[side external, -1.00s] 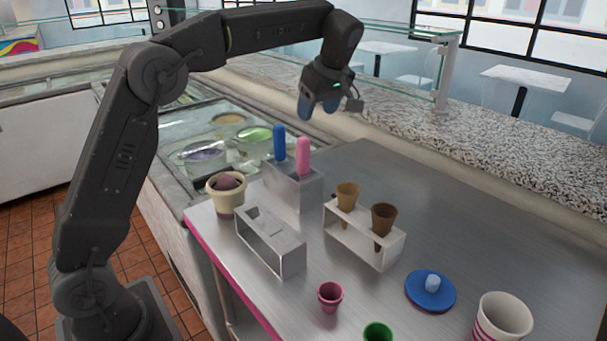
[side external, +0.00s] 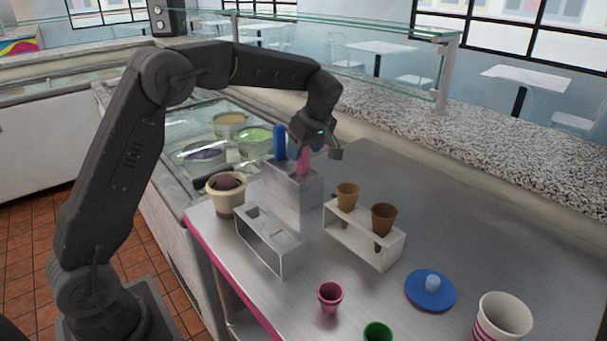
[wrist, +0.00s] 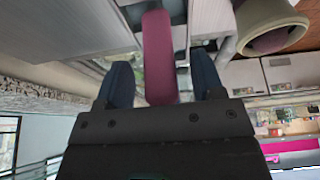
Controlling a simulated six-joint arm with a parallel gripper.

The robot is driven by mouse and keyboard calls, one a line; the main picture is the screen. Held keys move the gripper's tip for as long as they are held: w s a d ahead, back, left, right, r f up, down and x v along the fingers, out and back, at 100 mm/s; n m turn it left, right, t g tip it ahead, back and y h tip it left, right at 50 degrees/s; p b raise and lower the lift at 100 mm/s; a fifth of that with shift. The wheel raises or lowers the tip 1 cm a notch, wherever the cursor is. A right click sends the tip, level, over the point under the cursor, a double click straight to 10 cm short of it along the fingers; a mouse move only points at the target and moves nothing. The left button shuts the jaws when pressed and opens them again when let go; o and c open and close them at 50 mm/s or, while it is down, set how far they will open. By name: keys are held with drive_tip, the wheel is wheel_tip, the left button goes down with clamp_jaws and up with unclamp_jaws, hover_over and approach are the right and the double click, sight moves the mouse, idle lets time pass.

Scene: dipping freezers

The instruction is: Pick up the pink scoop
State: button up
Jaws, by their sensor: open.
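The pink scoop (side external: 303,163) stands handle-up in the metal holder (side external: 296,192), beside the blue scoop (side external: 280,142). My gripper (side external: 301,150) is at the top of the pink handle. In the wrist view, the pink handle (wrist: 158,60) lies between the two open blue fingers of my gripper (wrist: 160,88), with a gap on each side. The lower part of the scoop is hidden inside the holder.
A cream cup with a dark scoop of ice cream (side external: 225,192) stands left of the holder. An empty metal rack (side external: 271,245) and a rack with two cones (side external: 364,235) stand in front. The blue lid (side external: 430,291) lies to the right. The glass shelf (side external: 350,29) is behind.

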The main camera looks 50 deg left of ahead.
drive_tip(key=shift+a+f, duration=0.25)
drive_tip(key=shift+f, duration=0.35)
drive_tip(key=shift+c, duration=0.4)
clamp_jaws()
